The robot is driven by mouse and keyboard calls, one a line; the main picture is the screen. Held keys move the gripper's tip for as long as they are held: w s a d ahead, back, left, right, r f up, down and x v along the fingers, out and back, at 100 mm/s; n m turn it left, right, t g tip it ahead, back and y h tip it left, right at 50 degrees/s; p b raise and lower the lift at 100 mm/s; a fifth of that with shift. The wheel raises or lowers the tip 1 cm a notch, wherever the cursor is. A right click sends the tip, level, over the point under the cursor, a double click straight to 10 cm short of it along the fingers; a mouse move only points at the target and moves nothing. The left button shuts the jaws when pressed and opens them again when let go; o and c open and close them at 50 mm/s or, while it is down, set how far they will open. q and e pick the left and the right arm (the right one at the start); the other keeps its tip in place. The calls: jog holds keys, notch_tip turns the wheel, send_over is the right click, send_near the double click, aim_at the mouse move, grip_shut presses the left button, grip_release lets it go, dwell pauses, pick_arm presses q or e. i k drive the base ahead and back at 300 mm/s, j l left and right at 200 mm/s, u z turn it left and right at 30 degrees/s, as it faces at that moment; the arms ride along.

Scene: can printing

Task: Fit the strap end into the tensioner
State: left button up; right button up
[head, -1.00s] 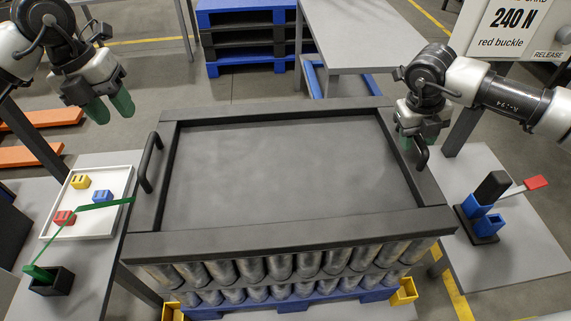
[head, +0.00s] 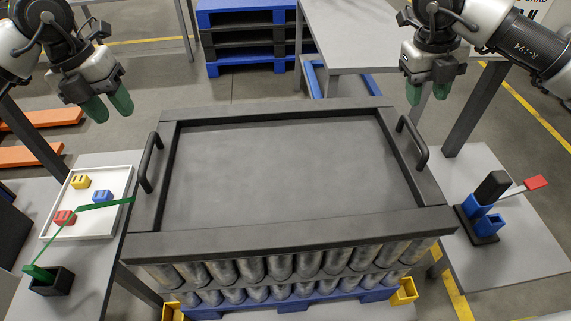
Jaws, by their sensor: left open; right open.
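A green strap (head: 104,206) lies across the white tray at the left, with one part running down to a small black box (head: 54,282). A red buckle (head: 64,217) touches or lies beside the strap in the tray. The tensioner (head: 482,222), blue and black with a dark upright handle and a red-tipped lever (head: 536,182), stands on the right table. My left gripper (head: 109,106) is open and empty, above and behind the tray. My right gripper (head: 428,93) is open and empty, raised behind the frame's right handle.
A black top frame (head: 290,245) with two side handles covers stacked metal cans (head: 280,267) on a blue pallet in the middle. The white tray (head: 118,172) also holds a yellow buckle (head: 80,181) and a blue buckle (head: 102,196). Yellow corner pieces (head: 404,291) sit low at the pallet.

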aim_at(481, 230)
jog(key=k, duration=1.5)
